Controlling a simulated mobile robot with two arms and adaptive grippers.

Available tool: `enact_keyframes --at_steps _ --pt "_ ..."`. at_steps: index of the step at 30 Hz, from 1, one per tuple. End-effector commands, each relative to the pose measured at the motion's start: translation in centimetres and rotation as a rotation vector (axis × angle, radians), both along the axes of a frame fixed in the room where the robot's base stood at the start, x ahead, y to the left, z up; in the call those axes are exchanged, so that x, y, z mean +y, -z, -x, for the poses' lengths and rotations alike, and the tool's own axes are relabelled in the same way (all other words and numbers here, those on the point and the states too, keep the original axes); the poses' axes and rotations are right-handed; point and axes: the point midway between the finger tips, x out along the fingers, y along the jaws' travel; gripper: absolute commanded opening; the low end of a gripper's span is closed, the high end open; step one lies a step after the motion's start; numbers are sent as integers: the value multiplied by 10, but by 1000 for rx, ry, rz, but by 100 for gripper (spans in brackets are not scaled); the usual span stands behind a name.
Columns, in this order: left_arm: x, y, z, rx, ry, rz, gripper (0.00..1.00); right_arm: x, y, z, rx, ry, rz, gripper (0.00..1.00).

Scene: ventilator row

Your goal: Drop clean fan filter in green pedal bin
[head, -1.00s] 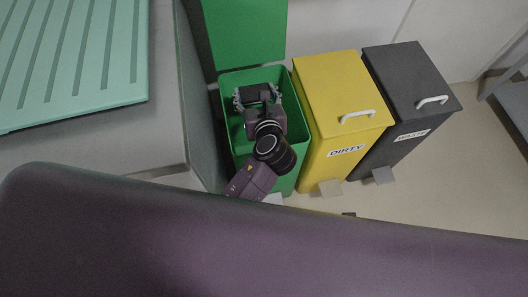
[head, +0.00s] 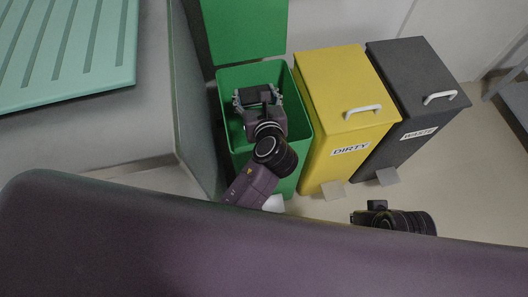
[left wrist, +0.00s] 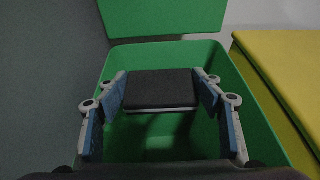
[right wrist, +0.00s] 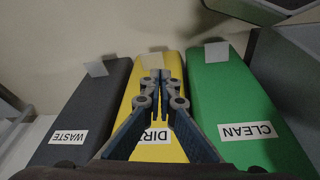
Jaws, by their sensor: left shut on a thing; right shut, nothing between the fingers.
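The green pedal bin (head: 304,128) stands with its lid (head: 243,30) raised. Its front (right wrist: 230,98), labelled CLEAN, shows in the right wrist view. A dark, flat, block-shaped filter (left wrist: 160,88) is held between the fingers of my left gripper (head: 258,104), over the bin's opening and inside its rim as seen from above. In the left wrist view the fingers grip the filter at its two sides, and the green bin walls (left wrist: 252,100) surround it. How far it is below the rim is unclear. My right gripper (right wrist: 160,80) is shut and empty, in front of the bins.
A yellow bin (head: 340,80) labelled DIRTY stands closed right beside the green one, then a closed dark bin (head: 410,75) labelled WASTE. A grey counter (head: 150,130) with a ribbed green mat (head: 70,50) borders the green bin's left. Pale floor lies in front.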

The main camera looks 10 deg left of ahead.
Motion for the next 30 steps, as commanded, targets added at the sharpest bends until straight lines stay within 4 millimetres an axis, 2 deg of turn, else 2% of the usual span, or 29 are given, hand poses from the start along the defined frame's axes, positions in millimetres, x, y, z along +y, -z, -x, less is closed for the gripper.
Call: enact_keyframes --at_steps 7,17,18,22,30 --pt "0 4 0 0 0 0 44 -1 -16 6 -9 1 0 0" --pt "0 4 0 0 0 0 44 -1 -19 7 -10 1 0 0" --pt "0 4 0 0 0 0 65 -1 -19 7 -10 1 0 0" --pt "0 4 0 0 0 0 79 -1 -19 7 -10 1 0 0" --pt "0 4 0 0 0 0 81 -1 -19 6 -10 1 0 0"
